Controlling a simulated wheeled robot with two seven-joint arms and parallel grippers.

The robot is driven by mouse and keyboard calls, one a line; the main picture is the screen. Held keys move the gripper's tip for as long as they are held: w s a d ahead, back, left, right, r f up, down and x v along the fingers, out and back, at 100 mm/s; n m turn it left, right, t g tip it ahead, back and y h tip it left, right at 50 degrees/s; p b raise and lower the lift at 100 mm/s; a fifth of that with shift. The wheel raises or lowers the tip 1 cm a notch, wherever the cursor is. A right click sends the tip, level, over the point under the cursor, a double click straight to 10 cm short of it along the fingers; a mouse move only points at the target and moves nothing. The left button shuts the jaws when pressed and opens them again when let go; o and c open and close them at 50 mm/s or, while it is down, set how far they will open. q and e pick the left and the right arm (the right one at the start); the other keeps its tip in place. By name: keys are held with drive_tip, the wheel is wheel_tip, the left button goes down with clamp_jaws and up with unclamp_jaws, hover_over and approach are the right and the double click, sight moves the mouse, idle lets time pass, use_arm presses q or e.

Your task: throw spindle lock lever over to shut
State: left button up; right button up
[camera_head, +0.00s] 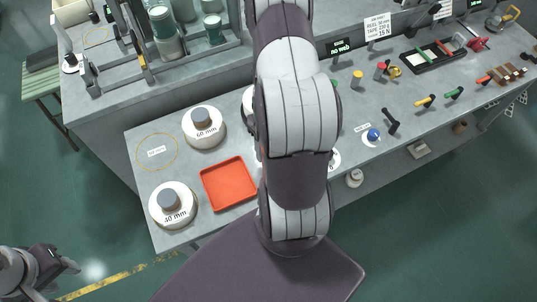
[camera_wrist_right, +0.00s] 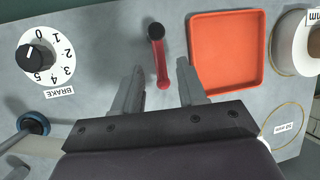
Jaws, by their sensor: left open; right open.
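In the right wrist view a lever with a red handle (camera_wrist_right: 160,62) and a dark, rounded end stands on the grey bench; I take it for the spindle lock lever. I cannot read a label on it. My right gripper (camera_wrist_right: 160,67) is open, its two fingers on either side of the red handle, with clear gaps. In the head view my arm hides this lever and the right gripper. My left gripper (camera_head: 70,266) is open and empty at the lower left, off the bench over the floor.
The orange tray (camera_wrist_right: 227,88) lies right of the lever in the wrist view, the white brake dial (camera_wrist_right: 42,55) left of it. Spools marked 60 mm (camera_head: 204,134) and 40 mm (camera_head: 181,214) stand around the tray (camera_head: 229,184) in the head view. A blue knob (camera_head: 373,134) sits farther right.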

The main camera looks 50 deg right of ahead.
drive_tip(key=p+v, duration=0.2)
drive_tip(key=v, duration=0.8)
drive_tip(key=shift+r, duration=0.1)
